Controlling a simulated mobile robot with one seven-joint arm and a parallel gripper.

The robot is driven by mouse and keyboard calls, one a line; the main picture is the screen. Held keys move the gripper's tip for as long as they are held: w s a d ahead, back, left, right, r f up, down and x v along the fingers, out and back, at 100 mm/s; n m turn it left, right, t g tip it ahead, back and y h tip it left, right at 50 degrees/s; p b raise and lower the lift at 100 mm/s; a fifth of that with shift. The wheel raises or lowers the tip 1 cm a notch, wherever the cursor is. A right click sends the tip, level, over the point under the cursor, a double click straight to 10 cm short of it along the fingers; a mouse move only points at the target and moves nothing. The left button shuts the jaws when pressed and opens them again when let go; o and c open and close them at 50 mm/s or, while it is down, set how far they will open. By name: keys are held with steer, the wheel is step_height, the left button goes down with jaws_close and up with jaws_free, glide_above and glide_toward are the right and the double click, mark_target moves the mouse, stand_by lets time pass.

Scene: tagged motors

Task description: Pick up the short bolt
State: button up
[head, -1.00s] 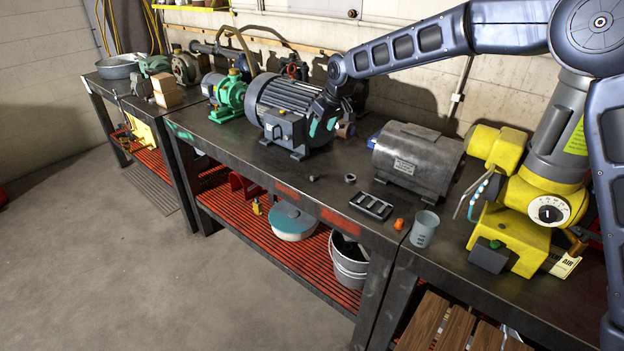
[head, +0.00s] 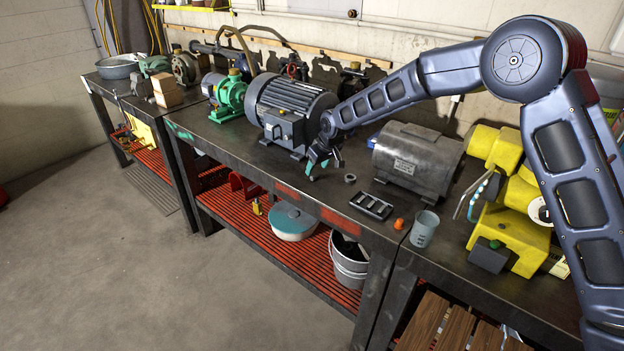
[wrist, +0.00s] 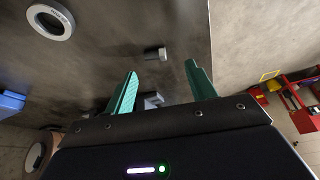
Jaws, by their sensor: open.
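A short grey bolt (wrist: 155,53) lies on the dark bench top in the wrist view, just beyond the fingertips and roughly in line with the gap between them. My gripper (wrist: 161,69) is open, its two green fingers apart with nothing held. In the head view my gripper (head: 324,170) hangs low over the bench, in front of the grey motor (head: 290,108). The bolt is hard to make out there, behind or beside the fingers. A second small grey piece (wrist: 150,101) shows between the fingers; I cannot tell what it is.
A metal ring (head: 350,178) lies to the right of my gripper; it also shows in the wrist view (wrist: 50,20). A dark tray (head: 371,206), an orange piece (head: 399,224), a cup (head: 423,229) and a grey housing (head: 417,160) stand farther right. The bench's front edge is close.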

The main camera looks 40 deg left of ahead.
mark_target(316, 180)
steer(key=x, duration=0.4)
steer(key=shift+w+d+f, duration=0.15)
steer(key=shift+w+f, duration=0.1)
steer(key=shift+c, duration=0.5)
steer(key=c, duration=1)
steer(key=shift+r, duration=0.1)
